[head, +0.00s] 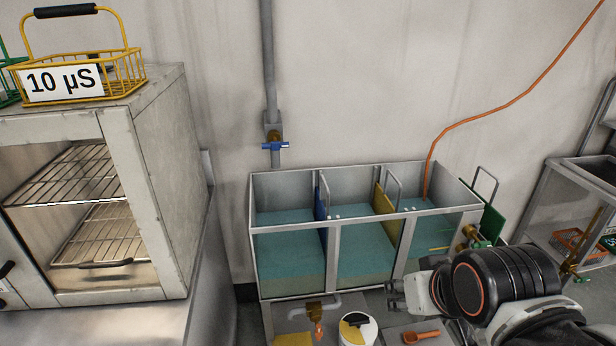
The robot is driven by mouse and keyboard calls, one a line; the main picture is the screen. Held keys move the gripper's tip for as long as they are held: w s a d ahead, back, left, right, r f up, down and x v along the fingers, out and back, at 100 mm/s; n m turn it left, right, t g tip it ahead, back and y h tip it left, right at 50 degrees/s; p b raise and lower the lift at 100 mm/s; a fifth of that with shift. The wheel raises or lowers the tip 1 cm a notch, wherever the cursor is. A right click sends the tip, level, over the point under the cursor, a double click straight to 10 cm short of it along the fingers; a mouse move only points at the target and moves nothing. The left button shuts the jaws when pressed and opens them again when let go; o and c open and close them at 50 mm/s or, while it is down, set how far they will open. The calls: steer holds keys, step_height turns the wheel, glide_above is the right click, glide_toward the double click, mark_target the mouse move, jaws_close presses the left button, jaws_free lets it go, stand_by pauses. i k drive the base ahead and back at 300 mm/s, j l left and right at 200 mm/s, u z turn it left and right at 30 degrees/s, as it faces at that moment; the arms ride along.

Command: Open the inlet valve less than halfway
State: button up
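A valve with a blue handle (275,146) and a brass body sits on the vertical grey pipe (269,60) on the wall, above the left compartment of the tank. It appears to be the inlet valve. Its handle lies level, crosswise to the pipe. The tank (340,219) has three compartments holding blue-green liquid. My gripper (392,296) is at the lower right, in front of the tank's right part, well away from the blue handle. Its fingers look small and apart, with nothing seen between them.
Another brass valve (470,233) is at the tank's right end, and one with an orange handle (317,329) is below the tank. A white bucket (358,332) and an orange scoop (420,337) are low down. A grey cabinet (165,160) carrying a yellow basket (120,72) stands left. An orange hose (480,119) enters the tank.

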mark_target(275, 145)
steer(key=i+l, duration=0.15)
steer(key=i, duration=0.35)
steer(key=i+l, duration=0.15)
steer(key=i, duration=0.4)
